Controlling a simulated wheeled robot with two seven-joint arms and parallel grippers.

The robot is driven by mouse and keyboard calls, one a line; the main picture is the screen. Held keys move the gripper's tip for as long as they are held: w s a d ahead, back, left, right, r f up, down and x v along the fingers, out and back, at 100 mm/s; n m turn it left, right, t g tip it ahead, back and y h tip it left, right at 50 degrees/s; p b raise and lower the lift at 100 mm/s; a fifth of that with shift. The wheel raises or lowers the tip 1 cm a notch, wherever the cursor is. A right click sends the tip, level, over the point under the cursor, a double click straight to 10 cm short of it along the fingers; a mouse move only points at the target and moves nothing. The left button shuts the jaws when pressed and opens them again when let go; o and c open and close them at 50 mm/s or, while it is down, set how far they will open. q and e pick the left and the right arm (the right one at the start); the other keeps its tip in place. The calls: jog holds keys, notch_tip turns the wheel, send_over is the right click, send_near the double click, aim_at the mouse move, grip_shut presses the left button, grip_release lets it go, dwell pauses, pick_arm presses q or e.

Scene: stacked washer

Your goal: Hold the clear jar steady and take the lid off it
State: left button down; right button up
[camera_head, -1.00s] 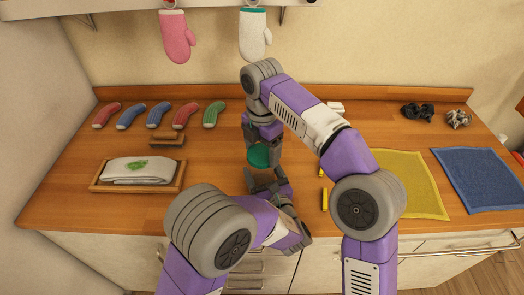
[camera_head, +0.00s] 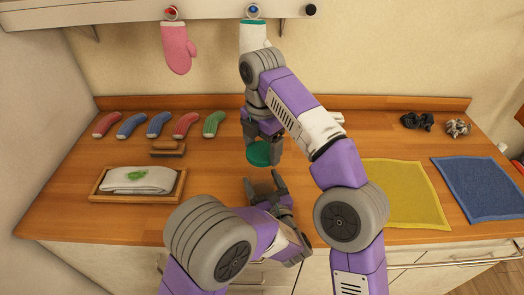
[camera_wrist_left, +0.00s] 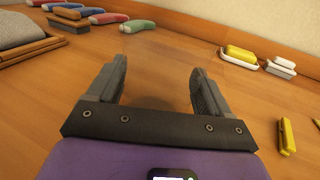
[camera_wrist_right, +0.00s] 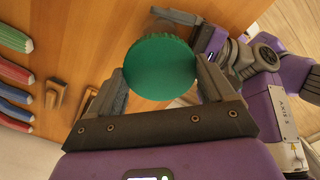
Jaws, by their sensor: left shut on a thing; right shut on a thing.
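The round green lid (camera_head: 258,153) is between the fingers of my right gripper (camera_wrist_right: 161,82), which is shut on it and holds it above the jar. My left gripper (camera_head: 262,182) is low at the counter front, in front of and below the lid. Its fingers (camera_wrist_left: 152,85) stand apart around the clear jar (camera_wrist_left: 152,98), which is so transparent that only a faint patch shows between them. The lid is not in the left wrist view. A gap shows between the lid and the left fingertips in the head view.
A wooden tray with a folded cloth (camera_head: 137,182), a brush (camera_head: 167,149) and several coloured socks (camera_head: 158,124) lie left. Yellow (camera_head: 402,192) and blue (camera_head: 480,187) cloths lie right. A yellow block on a dish (camera_wrist_left: 239,56) stands behind the left gripper. Mitts (camera_head: 178,48) hang above.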

pick_arm(q)
grip_release()
